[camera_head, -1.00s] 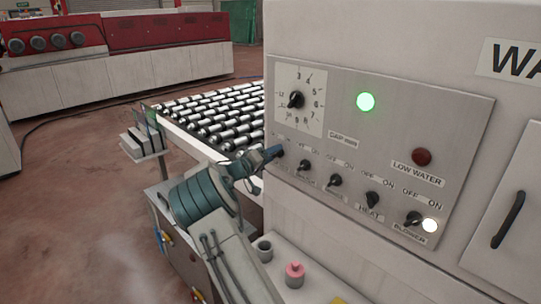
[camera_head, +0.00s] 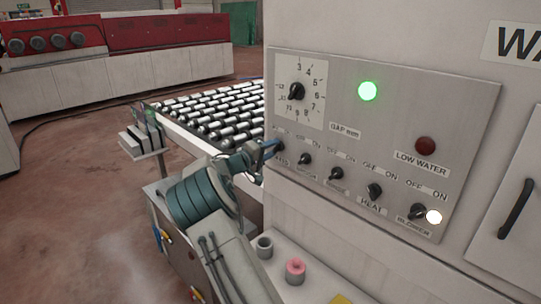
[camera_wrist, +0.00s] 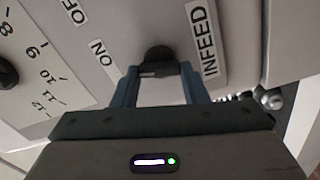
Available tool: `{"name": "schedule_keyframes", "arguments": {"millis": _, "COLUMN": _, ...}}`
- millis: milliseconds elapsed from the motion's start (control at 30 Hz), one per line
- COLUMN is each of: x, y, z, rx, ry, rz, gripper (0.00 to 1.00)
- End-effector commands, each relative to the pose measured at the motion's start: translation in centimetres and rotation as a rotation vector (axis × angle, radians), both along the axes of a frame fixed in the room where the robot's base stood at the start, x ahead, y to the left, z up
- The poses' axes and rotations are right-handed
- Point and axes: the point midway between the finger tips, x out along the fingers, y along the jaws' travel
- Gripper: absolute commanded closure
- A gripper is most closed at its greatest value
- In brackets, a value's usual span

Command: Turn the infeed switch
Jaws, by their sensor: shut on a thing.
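The infeed switch is a black knob (camera_wrist: 158,60) on the grey control panel (camera_head: 460,110), between its OFF/ON labels and the INFEED label (camera_wrist: 208,42) in the wrist view. My gripper (camera_wrist: 158,80) has its two blue fingers on either side of the knob and is shut on it. In the head view my gripper (camera_head: 268,152) is at the panel's lower left corner, and hides most of the knob there. The knob's exact pointing direction is hard to tell.
Several more black switches, such as the heat switch (camera_head: 375,191) and blower switch (camera_head: 417,211), line the panel's lower edge to the right. The gap dial (camera_head: 296,91) sits above. A roller conveyor (camera_head: 215,112) lies behind my arm. A pink-topped item (camera_head: 295,270) stands below.

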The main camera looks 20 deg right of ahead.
Motion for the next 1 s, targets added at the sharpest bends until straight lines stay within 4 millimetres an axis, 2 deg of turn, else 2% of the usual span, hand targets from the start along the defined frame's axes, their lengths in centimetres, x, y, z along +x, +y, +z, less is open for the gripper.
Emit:
{"name": "schedule_keyframes", "arguments": {"millis": 33, "x": -0.01, "y": 0.04, "z": -0.42, "rx": -0.014, "ry": 0.041, "rz": 0.0, "gripper": 0.83}}
{"name": "schedule_keyframes", "arguments": {"millis": 600, "x": -0.02, "y": 0.03, "z": -0.29, "rx": -0.196, "ry": 0.544, "rz": -0.001, "gripper": 0.83}}
{"name": "schedule_keyframes", "arguments": {"millis": 1000, "x": -0.06, "y": -0.01, "z": -0.35, "rx": -0.284, "ry": 0.784, "rz": -0.001, "gripper": 0.83}}
